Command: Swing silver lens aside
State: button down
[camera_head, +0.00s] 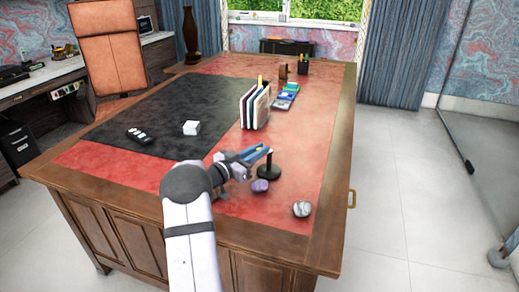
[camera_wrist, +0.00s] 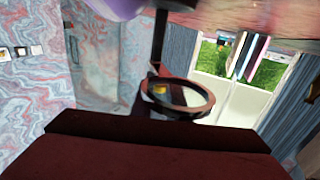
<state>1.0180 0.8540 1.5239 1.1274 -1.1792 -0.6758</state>
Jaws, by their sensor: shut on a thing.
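The lens (camera_wrist: 178,95) shows in the wrist view as a round glass in a dark reddish rim, joined near a thin dark post (camera_wrist: 159,38). In the head view its black stand (camera_head: 268,172) is upright on the red leather; the lens itself is largely hidden by my gripper there. My gripper (camera_head: 262,152) is at the top of the stand, shut on the lens's edge or mount; I cannot tell which part. Its dark fingers (camera_wrist: 165,115) fill the bottom of the wrist view, touching the near side of the lens.
A purple stone (camera_head: 260,186) lies just in front of the stand, and a grey-white stone (camera_head: 302,209) lies nearer the desk's right edge. The red leather right of the stand is clear.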

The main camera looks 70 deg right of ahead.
jog(key=shift+r, duration=0.1)
dwell(0.3)
jog(key=c, duration=1.7)
grip_release()
jog(key=shift+b+v, duration=0.35)
jog(key=shift+v, duration=3.3)
